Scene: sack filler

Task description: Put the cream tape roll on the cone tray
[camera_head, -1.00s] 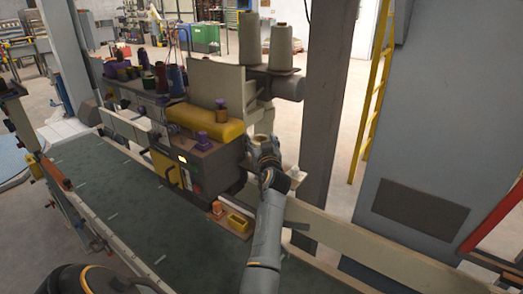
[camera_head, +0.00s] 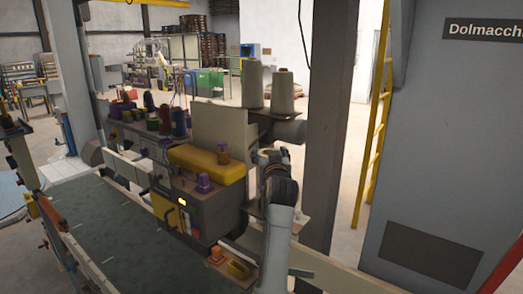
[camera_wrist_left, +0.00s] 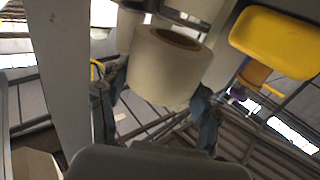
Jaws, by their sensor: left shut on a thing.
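The cream tape roll (camera_wrist_left: 172,66) sits between the fingers of my left gripper (camera_wrist_left: 158,112) in the left wrist view. The gripper is shut on it, one finger at each side, and the roll's hole faces up. In the head view my left gripper (camera_head: 272,158) is just below the cone tray (camera_head: 262,113) and in front of the machine's post; the roll is mostly hidden there. The dark tray carries two tall grey thread cones (camera_head: 253,84). Roll and tray are apart. My right gripper is not in view.
A yellow rounded cover (camera_head: 207,163) with spools on it lies left of my gripper; it also shows in the wrist view (camera_wrist_left: 275,42). A grey cylinder (camera_head: 290,131) sits under the tray's right side. A thick grey column (camera_head: 330,130) stands close on the right.

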